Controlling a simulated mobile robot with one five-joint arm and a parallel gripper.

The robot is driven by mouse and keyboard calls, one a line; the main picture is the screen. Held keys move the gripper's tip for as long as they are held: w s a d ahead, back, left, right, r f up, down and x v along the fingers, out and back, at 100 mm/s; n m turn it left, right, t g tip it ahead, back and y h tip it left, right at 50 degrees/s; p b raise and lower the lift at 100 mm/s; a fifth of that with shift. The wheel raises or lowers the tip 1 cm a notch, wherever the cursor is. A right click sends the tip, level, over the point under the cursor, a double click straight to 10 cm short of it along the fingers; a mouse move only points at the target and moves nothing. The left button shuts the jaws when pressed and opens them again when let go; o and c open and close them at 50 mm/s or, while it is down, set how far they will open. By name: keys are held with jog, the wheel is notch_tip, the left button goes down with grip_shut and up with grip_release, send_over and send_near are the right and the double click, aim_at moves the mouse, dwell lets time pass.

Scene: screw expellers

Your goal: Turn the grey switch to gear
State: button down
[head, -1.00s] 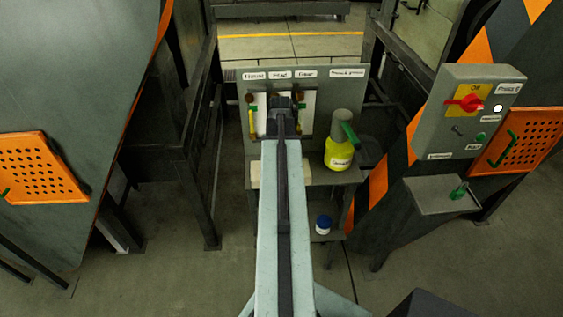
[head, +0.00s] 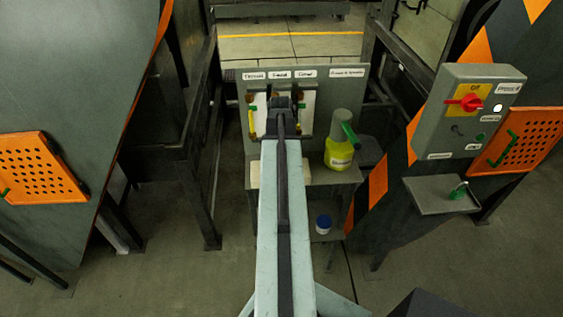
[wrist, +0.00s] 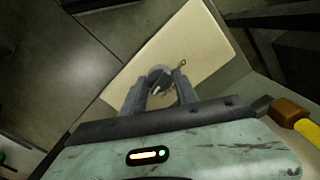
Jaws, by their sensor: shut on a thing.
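The back board (head: 348,92) carries a row of small labels, and the third seems to read Gear (head: 305,73). A pale plate (head: 308,103) is fixed below them. My gripper (head: 281,102) is in front of this plate, and my arm hides most of what lies behind it. In the wrist view my gripper (wrist: 158,88) has its two fingers on either side of a small grey round knob, which seems to be the grey switch (wrist: 159,74). The fingers are shut on it. A dark pointer-like piece shows on the knob. Its exact setting cannot be read.
A yellow bottle (head: 339,150) with a green handle stands right of my arm. A blue-lidded jar (head: 323,223) is on the lower shelf. A grey control box (head: 440,105) with a red switch is at the right, above a small tray (head: 428,197).

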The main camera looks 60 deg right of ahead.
jog(key=shift+a, duration=0.1)
dwell(0.3)
jog(key=c, duration=0.9)
grip_release()
jog(key=shift+w, duration=0.1)
jog(key=shift+c, duration=0.2)
notch_tip(320, 180, up, 8)
jog(key=p, duration=0.8)
jog(key=shift+f, duration=0.1)
